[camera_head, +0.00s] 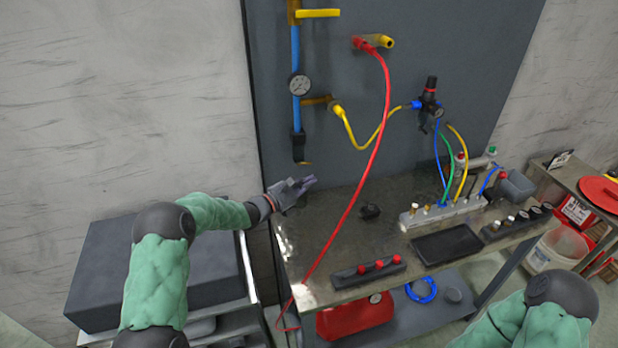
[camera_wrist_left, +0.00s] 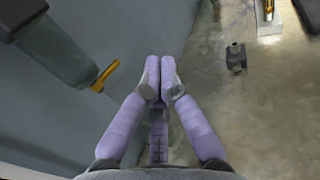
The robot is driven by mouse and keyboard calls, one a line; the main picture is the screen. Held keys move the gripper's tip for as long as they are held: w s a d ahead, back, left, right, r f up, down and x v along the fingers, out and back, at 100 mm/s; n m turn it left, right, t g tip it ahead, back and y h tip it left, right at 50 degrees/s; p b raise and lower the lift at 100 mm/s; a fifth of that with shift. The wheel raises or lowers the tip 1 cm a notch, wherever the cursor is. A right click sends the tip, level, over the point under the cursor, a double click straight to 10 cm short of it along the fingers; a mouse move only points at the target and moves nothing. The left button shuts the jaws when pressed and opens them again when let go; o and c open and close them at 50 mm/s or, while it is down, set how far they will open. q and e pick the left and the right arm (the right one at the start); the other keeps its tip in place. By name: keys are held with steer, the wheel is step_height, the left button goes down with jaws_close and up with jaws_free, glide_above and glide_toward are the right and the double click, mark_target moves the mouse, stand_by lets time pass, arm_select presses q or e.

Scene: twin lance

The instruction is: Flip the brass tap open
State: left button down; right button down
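A small brass tap (camera_head: 305,163) sits at the lower end of the dark bowl (camera_head: 298,146) under the blue pipe on the wall panel. In the left wrist view its brass lever (camera_wrist_left: 105,75) sticks out from the end of the dark bowl (camera_wrist_left: 58,50), slanting up to the right. My left gripper (camera_head: 308,182) is just below the tap in the head view, apart from it. In the left wrist view my left gripper (camera_wrist_left: 160,75) has its purple fingertips together with nothing seen between them, to the right of the lever. My right gripper is out of view.
A yellow-handled valve (camera_head: 317,13) and a gauge (camera_head: 300,85) are higher on the pipe. A red hose (camera_head: 364,180) hangs across the bench (camera_head: 330,225). A small dark block (camera_wrist_left: 236,57) lies on the bench. The panel around the tap is clear.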

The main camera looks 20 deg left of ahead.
arm_select(q)
steer(key=s+d, duration=0.2)
steer(key=s, duration=0.5)
steer(key=shift+d+p, duration=0.2)
steer(key=shift+p, duration=0.15)
steer(key=shift+s, duration=0.1)
